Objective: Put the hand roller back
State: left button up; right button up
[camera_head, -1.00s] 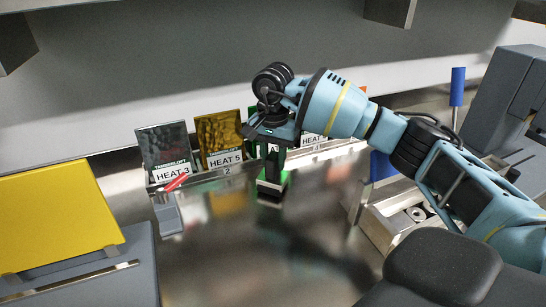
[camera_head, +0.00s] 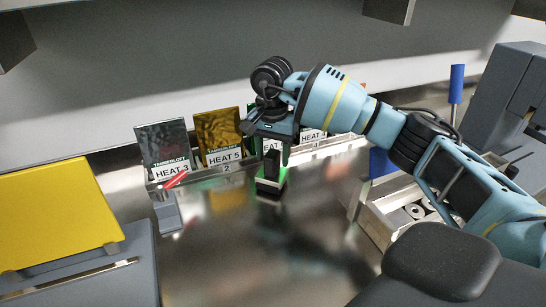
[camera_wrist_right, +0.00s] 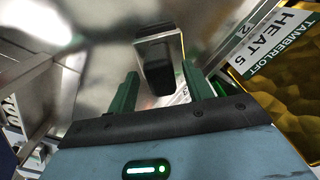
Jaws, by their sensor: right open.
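In the right wrist view, the black handle (camera_wrist_right: 158,74) shows between the two green fingers (camera_wrist_right: 160,88), with a gap on each side. My left gripper is in no view.
A metal rack (camera_head: 205,176) holds several pouches behind the piece. A grey holder with a red stick (camera_head: 168,212) stands to its left. A metal tray (camera_head: 385,225) with round parts and a blue-handled machine are on the right. The worktop (camera_head: 265,250) in front is clear.

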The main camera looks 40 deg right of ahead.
aim_at(273, 153)
notch_tip(273, 153, up, 12)
jog(key=shift+f, duration=0.15)
dwell(0.3)
jog(key=shift+s, duration=0.1)
